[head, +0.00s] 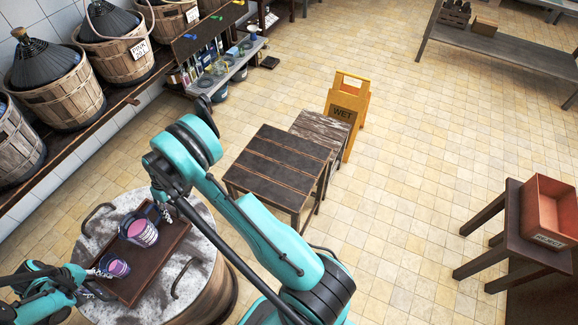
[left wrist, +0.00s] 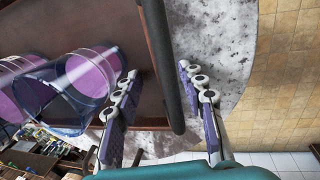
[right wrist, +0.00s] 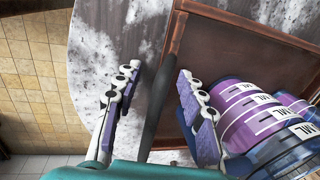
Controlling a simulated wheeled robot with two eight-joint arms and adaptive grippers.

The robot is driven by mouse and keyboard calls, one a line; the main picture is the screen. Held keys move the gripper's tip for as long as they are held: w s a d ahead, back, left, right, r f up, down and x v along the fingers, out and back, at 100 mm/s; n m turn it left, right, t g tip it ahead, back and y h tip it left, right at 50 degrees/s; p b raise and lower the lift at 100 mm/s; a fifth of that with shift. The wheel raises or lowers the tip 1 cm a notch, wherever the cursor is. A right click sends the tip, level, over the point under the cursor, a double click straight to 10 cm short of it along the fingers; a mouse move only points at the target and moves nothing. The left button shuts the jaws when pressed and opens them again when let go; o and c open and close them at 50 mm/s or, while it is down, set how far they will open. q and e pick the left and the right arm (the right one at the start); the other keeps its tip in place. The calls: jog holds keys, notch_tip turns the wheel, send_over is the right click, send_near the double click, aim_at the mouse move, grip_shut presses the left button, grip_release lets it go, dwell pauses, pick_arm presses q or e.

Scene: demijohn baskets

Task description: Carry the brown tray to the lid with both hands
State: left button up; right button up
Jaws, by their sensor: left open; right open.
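The brown tray (head: 128,287) lies on a grey mottled round top (head: 120,317), apparently the lid, with curved dark handles at its sides. Two clear vessels with pink-purple contents (head: 142,232) (head: 115,268) stand on the tray. My left gripper (head: 97,275) is at the tray's near-left end. In the left wrist view its open fingers (left wrist: 159,70) straddle a dark bar (left wrist: 172,85) by the tray's edge. My right gripper (head: 166,208) is at the far end. In the right wrist view its open fingers (right wrist: 157,72) straddle another dark bar (right wrist: 155,110). Contact is unclear.
A dark slatted table (head: 275,165) and a yellow wet-floor sign (head: 347,105) stand behind my right arm. Basketed demijohns (head: 50,80) line the left shelf. A red box (head: 550,205) sits on a stool at right. The tiled floor between is clear.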

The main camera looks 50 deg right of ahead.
aim_at(87, 285)
pick_arm(q)
jog(key=shift+r, duration=0.1)
jog(key=shift+s+a+r+p, duration=0.1)
jog(key=shift+a+r+p, duration=0.3)
jog(key=shift+r, duration=0.7)
jog(key=shift+a+r+p, duration=0.1)
jog(key=shift+r+p, duration=0.45)
jog(key=shift+r, duration=0.6)
jog(key=shift+s+a+r+p, duration=0.15)
jog(key=shift+r+p, duration=0.35)
jog(key=shift+r, duration=0.6)
pick_arm(e)
jog(key=shift+r, duration=1.5)
pick_arm(q)
jog(key=shift+w, duration=0.1)
jog(key=shift+a, duration=0.15)
pick_arm(e)
jog(key=shift+r+p, duration=0.5)
pick_arm(q)
jog(key=a+r, duration=0.2)
jog(key=a, duration=0.1)
jog(key=a+r, duration=0.1)
jog(key=shift+a, duration=0.2)
pick_arm(e)
jog(key=shift+r, duration=0.1)
